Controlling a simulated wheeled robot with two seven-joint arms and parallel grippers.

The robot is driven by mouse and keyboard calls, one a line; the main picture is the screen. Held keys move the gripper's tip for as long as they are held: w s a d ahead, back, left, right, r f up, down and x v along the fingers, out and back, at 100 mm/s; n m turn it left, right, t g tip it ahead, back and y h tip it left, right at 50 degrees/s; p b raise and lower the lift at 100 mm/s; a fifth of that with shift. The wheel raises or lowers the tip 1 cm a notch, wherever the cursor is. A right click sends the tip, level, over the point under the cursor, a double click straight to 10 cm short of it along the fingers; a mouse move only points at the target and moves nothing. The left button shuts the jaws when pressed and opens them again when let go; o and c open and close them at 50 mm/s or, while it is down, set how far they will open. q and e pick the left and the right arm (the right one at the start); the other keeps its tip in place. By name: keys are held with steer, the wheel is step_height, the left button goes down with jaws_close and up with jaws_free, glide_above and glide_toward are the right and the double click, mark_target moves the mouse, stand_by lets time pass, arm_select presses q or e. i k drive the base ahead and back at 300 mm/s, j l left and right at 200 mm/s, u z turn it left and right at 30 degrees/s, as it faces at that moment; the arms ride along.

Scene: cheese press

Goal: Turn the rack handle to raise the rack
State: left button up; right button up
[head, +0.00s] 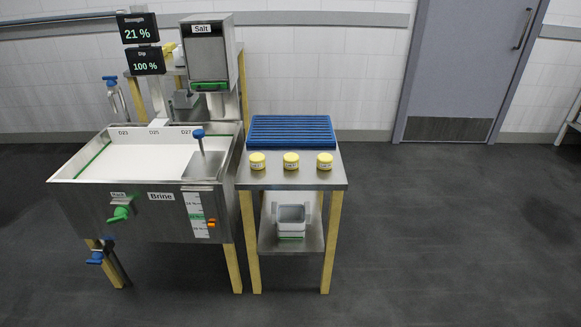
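The rack handle (121,213) is a green knob on the front of the steel brine tank (150,228), at its left side. A small label (118,195), which seems to read "Rack", sits just above it. The tank is filled to near the rim with a whitish surface (140,160), and no rack shows above it. Neither of my grippers is in view.
A steel table (290,178) right of the tank holds a blue slatted mat (291,130) and three yellow-lidded jars (291,161). A grey bin (291,216) is on its lower shelf. Floor in front and right is clear.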

mark_target(121, 213)
steer(key=u, duration=1.25)
steer(key=i+j+z, duration=0.2)
steer(key=i, duration=0.2)
steer(key=i+j+z, duration=0.2)
steer(key=i+j, duration=0.1)
steer(key=i, duration=0.1)
